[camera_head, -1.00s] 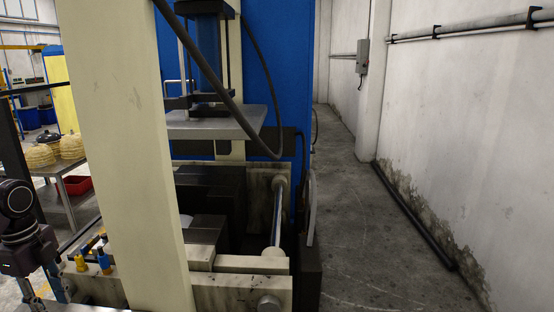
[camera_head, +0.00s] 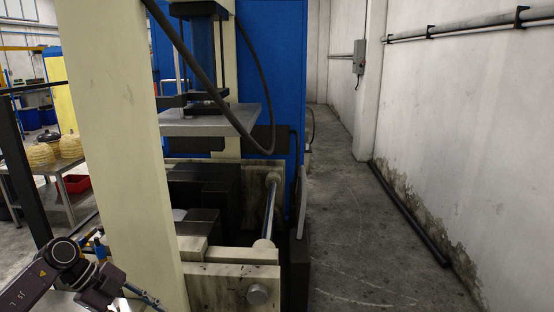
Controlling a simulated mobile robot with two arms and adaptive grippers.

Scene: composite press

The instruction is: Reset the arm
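My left arm (camera_head: 62,252) comes in at the lower left, bent at a dark joint. A thin dark part at its end, apparently my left gripper (camera_head: 143,296), points right in front of the cream post's foot. Its fingers are too small and cut off to tell open from shut, and I see nothing held in it. My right arm and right gripper are not in view.
A cream post (camera_head: 120,130) of the press stands close to my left arm. The press has a grey plate (camera_head: 212,121) and a low cream frame (camera_head: 232,283). A table with domed items (camera_head: 70,146) stands at left.

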